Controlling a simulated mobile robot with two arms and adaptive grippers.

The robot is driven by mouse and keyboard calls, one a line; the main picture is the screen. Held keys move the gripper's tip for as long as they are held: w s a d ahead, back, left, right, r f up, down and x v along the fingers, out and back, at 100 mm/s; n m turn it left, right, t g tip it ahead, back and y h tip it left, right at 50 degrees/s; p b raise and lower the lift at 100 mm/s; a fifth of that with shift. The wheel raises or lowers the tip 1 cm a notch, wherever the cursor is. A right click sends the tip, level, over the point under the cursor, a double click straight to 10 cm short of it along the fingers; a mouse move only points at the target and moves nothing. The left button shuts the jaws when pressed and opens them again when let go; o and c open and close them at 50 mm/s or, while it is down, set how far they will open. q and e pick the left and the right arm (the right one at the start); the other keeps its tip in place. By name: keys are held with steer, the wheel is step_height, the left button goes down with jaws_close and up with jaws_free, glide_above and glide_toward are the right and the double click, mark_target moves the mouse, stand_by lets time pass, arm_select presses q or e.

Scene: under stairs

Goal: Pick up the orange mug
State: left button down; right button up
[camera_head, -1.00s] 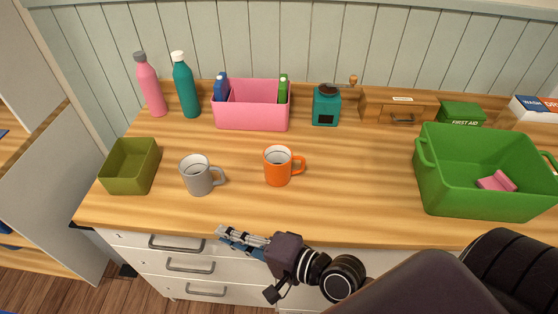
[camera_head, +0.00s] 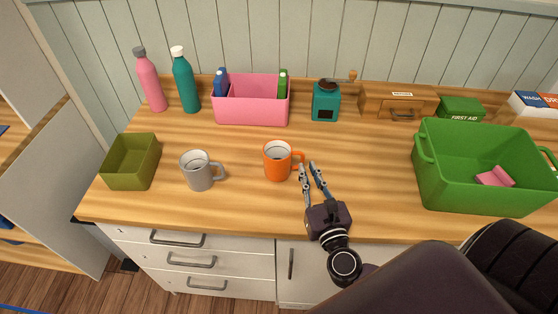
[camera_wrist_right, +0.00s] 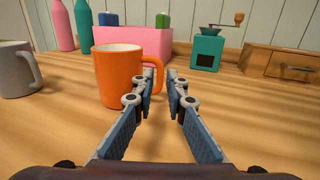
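The orange mug (camera_head: 277,162) stands upright on the wooden counter, its handle (camera_head: 298,160) pointing right. My right gripper (camera_head: 311,166) is just to the right of the mug and a little in front, its fingers pointing away from me toward the back wall. In the right wrist view the mug (camera_wrist_right: 118,76) is ahead and to the left, and my right gripper (camera_wrist_right: 166,82) shows two fingers with a narrow gap between them and nothing held. The handle shows just beyond the left fingertip; I cannot tell whether they touch. My left gripper is not in view.
A grey mug (camera_head: 197,171) and an olive bin (camera_head: 130,167) stand to the left. A pink bin (camera_head: 251,109), a teal grinder (camera_head: 325,106) and two bottles line the back. A green crate (camera_head: 478,195) stands at right.

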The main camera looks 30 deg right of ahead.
mark_target(303, 159)
steer(key=x, duration=0.1)
steer(key=p+x, duration=0.1)
steer(key=x, duration=0.3)
steer(key=shift+w+f+p, duration=0.1)
steer(key=shift+f+p, duration=0.2)
steer(key=shift+p, duration=0.1)
steer(key=shift+w+d+f, duration=0.15)
steer(key=shift+w+f, duration=0.05)
steer(key=shift+w, duration=0.25)
jaws_close()
steer(key=shift+r, duration=0.3)
step_height(303, 159, up, 20)
steer(key=p, duration=0.3)
steer(key=shift+f, duration=0.2)
stand_by(0.5)
steer(key=shift+w, duration=0.1)
stand_by(1.1)
